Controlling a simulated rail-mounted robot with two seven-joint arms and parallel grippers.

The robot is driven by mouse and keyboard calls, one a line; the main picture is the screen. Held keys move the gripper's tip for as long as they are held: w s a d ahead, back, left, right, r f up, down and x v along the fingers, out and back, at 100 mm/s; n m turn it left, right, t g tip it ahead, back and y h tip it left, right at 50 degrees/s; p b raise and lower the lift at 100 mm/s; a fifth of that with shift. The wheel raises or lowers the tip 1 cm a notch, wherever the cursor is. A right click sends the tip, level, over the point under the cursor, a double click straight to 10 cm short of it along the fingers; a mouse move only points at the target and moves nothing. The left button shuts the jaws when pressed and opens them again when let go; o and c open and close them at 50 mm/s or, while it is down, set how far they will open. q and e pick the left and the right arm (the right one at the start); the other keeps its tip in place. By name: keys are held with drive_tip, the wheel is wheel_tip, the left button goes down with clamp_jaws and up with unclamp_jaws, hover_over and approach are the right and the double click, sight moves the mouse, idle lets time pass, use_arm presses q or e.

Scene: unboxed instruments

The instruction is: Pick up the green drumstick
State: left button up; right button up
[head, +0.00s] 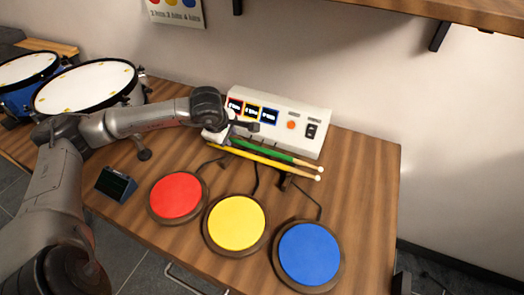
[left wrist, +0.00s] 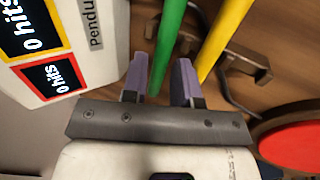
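The green drumstick (head: 272,152) lies in front of the white control box, its tip toward the right. The yellow drumstick (head: 268,162) lies close in front of it, almost parallel. My left gripper (head: 222,139) is at the left end of the sticks. In the left wrist view, my left gripper (left wrist: 161,80) is open, and the green drumstick (left wrist: 167,42) shows in the gap between its two purple fingers. The yellow drumstick (left wrist: 226,35) passes outside the right finger. Whether the fingers touch the green stick cannot be told. My right gripper is not in view.
The white box (head: 310,117) with small screens stands behind the sticks. A dark stick holder (left wrist: 240,62) is beneath them. Red (head: 178,195), yellow (head: 237,223) and blue (head: 309,254) pads lie in front. Drums (head: 85,86) stand at left. The table's right side (head: 370,180) is clear.

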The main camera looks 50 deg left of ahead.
use_arm(q)
clamp_jaws()
drive_tip(key=shift+r, duration=0.1)
